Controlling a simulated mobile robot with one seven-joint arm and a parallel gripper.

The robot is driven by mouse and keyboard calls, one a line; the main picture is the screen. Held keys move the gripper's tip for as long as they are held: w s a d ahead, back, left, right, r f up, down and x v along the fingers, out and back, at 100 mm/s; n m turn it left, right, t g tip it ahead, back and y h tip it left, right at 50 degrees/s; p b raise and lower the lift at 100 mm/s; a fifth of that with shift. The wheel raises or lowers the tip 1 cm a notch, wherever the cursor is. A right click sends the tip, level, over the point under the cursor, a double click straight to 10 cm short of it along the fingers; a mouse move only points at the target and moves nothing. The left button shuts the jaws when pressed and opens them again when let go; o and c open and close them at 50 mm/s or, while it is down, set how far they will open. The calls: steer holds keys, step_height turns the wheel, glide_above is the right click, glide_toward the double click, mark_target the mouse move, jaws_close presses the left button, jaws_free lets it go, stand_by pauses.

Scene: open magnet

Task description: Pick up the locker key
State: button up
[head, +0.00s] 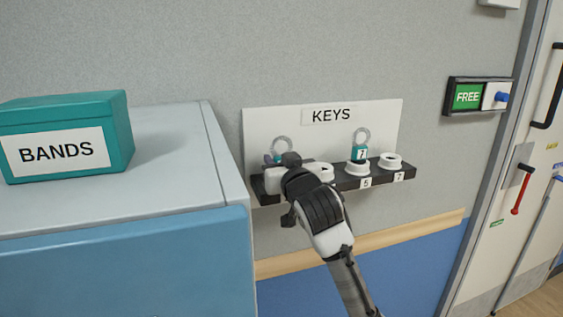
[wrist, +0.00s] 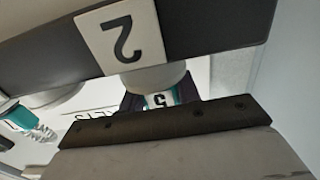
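A key with a teal tag and a grey coil (head: 281,146) stands at the left end of the key rack, mostly hidden behind my gripper (head: 283,167) in the head view. A second key with a teal tag (head: 359,153) and coil stands upright in a white holder further right. It seems to show at the left of the wrist view (wrist: 17,122).
The dark rack (head: 405,172) has several white holders and number labels, below a KEYS board (head: 380,125). The right holder (head: 391,161) is empty. A cabinet (head: 120,255) stands close on the left, bearing a teal BANDS box (head: 117,130). A door (head: 520,140) is at right.

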steer(key=c, duration=0.3)
steer(key=shift+c, duration=0.2)
steer(key=shift+r, duration=0.1)
